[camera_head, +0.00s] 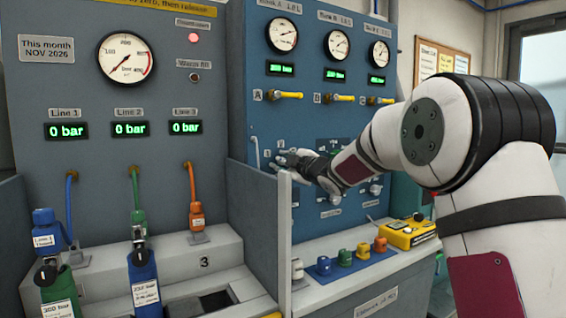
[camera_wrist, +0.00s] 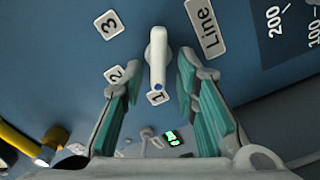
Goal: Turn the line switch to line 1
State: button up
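The line switch (camera_wrist: 157,55) is a white lever handle on the blue panel in the wrist view. Its blue-dotted end points at the label 1 (camera_wrist: 157,98). Label 2 (camera_wrist: 115,73) and label 3 (camera_wrist: 109,24) are to its left, and the "Line" label (camera_wrist: 209,27) is to its right. My gripper (camera_wrist: 149,68) is open, with one teal-padded finger on each side of the handle. Gaps show on both sides, the right one narrower. In the head view my gripper (camera_head: 284,158) is at the blue panel, and I cannot make out the switch there.
A grey divider wall (camera_head: 262,225) stands just left of and below my gripper. Yellow valve handles (camera_head: 287,95) stick out above it. Coloured knobs (camera_head: 345,257) and a yellow box (camera_head: 408,233) sit on the ledge below. Line 1, 2 and 3 displays (camera_head: 130,129) read 0 bar.

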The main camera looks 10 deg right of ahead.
jog(key=v, duration=1.2)
jog(key=shift+r, duration=0.1)
